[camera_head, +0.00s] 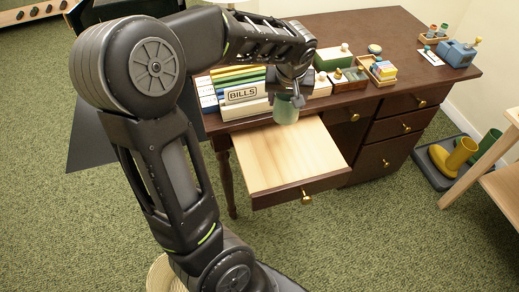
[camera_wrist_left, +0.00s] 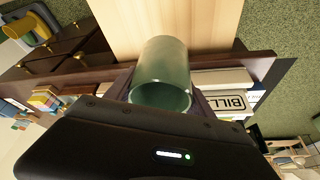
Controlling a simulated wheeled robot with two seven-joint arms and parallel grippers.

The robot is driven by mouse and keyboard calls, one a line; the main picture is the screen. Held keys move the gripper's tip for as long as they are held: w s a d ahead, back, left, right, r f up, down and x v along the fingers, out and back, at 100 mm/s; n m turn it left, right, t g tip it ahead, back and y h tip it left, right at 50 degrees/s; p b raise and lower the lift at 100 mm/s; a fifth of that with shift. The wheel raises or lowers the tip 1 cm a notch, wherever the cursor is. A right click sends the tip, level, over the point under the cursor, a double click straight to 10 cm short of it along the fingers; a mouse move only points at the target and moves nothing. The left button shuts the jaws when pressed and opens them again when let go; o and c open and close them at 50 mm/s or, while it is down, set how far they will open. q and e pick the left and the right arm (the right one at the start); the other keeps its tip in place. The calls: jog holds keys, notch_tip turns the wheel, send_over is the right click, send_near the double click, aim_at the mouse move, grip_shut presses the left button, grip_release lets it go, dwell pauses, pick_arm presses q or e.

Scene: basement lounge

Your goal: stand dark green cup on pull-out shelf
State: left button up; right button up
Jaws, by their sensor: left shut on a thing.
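The dark green cup (camera_head: 286,110) is held by my left gripper (camera_head: 287,94) above the back part of the pull-out shelf (camera_head: 285,155), near the desk's front edge. In the left wrist view the cup (camera_wrist_left: 163,75) looks like a translucent green cylinder with its open rim towards the camera. My left gripper (camera_wrist_left: 160,98) is shut on it; the finger tips are largely hidden. The shelf (camera_wrist_left: 120,25) is pale wood, pulled out and bare. I cannot tell whether the cup's base touches it. My right gripper is not in view.
A holder marked BILLS (camera_head: 243,94) with files stands on the desk (camera_head: 345,30) just left of the cup. Small boxes and a wooden tray (camera_head: 378,70) stand to the right. A boot tray (camera_head: 440,170) lies on the floor at right. The shelf's front is clear.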

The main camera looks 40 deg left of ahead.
pick_arm(q)
jog(key=shift+s, duration=0.1)
jog(key=shift+w, duration=0.2)
send_near(284, 132)
jog(key=shift+w+a+b, duration=0.35)
jog(key=shift+w+a, duration=0.2)
jog(key=shift+w, duration=0.1)
jog(key=shift+f, duration=1.9)
jog(key=shift+f+b, duration=0.2)
jog(key=shift+b, duration=0.3)
jog(key=o, duration=1.5)
jog(key=shift+r, duration=0.1)
